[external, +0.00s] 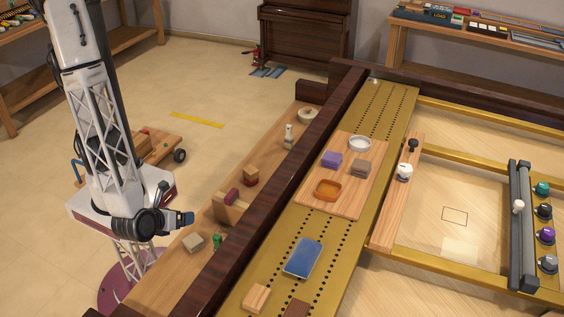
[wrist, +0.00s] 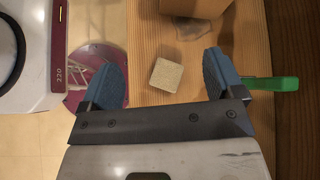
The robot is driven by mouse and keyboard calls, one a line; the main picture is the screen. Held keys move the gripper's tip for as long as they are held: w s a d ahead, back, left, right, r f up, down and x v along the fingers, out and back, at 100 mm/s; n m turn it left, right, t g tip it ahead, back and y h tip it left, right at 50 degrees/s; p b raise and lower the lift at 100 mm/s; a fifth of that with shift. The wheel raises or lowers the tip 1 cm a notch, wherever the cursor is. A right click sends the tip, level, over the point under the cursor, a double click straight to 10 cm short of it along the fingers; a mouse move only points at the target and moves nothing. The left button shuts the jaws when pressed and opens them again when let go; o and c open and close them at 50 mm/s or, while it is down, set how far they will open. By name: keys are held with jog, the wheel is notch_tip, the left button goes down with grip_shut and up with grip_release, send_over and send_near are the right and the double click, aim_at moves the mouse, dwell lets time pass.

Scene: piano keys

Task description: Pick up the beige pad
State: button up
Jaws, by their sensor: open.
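The beige pad (wrist: 166,75) is a small pale speckled square block lying on a wooden ledge. It also shows in the external view (external: 193,242), left of a green object. My gripper (wrist: 162,60) is open and empty, with its two blue fingers spread. In the wrist view the pad appears between the fingers. In the external view my gripper (external: 187,218) is above and slightly left of the pad, apart from it.
The green object (wrist: 270,84) lies right of the pad; the right finger overlaps its near end in the wrist view. A dark wooden rail (external: 262,212) rises along the ledge's right side.

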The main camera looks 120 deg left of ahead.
aim_at(190, 241)
jog(key=d+f+m+t, duration=0.1)
jog(key=f+m, duration=0.1)
jog(key=f, duration=0.1)
jog(key=d+f+m+t+y, duration=0.1)
jog(key=d+f+m+t, duration=0.1)
jog(key=f, duration=0.1)
jog(key=d+f+m+t, duration=0.1)
jog(key=f+m, duration=0.1)
jog(key=f, duration=0.1)
jog(key=shift+s+d+f+m, duration=0.15)
jog(key=shift+s+f+m, duration=0.05)
jog(key=shift+s+m, duration=0.1)
jog(key=shift+x, duration=1.3)
jog(key=shift+w, duration=0.1)
jog(key=shift+x, duration=2.6)
jog(key=shift+r, duration=0.1)
jog(key=c, duration=1)
